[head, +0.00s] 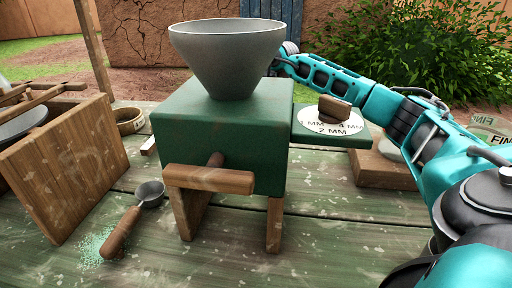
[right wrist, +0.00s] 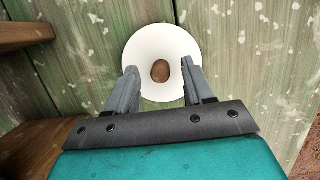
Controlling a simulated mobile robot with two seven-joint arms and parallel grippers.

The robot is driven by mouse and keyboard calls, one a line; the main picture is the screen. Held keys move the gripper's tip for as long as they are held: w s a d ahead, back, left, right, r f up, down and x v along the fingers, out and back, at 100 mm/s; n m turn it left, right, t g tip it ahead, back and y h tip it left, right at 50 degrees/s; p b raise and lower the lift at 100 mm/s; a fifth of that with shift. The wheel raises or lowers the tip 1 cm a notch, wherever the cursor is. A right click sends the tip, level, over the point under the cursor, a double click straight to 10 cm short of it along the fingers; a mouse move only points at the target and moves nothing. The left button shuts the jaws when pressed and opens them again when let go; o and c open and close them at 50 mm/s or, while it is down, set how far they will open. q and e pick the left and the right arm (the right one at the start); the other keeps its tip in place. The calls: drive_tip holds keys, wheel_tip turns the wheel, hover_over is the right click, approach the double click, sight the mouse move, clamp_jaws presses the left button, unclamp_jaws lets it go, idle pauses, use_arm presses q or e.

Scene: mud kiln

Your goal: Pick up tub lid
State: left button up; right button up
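In the right wrist view, a round white lid (right wrist: 160,38) with a brown knob (right wrist: 160,71) at its centre lies on the green weathered planks. My right gripper (right wrist: 160,66) is open above it, with one fingertip on each side of the knob and a gap on both sides. I cannot tell the height left between the fingertips and the lid. In the head view my right arm reaches in from the right, and its gripper is hidden behind the mill. The lid does not show there. My left gripper is not in view.
A green mill (head: 225,135) with a grey hopper (head: 228,55) stands mid-table, its dial plate (head: 335,129) at right. A tub marked FINE (head: 490,124) is at far right. A wooden box (head: 65,170), a bowl (head: 129,121) and a scoop (head: 122,232) are left.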

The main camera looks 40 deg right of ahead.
clamp_jaws()
idle(0.6)
use_arm(q)
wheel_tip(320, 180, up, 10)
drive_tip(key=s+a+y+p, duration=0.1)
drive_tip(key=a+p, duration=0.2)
drive_tip(key=p, duration=1.1)
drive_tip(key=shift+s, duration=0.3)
use_arm(e)
wheel_tip(320, 180, up, 29)
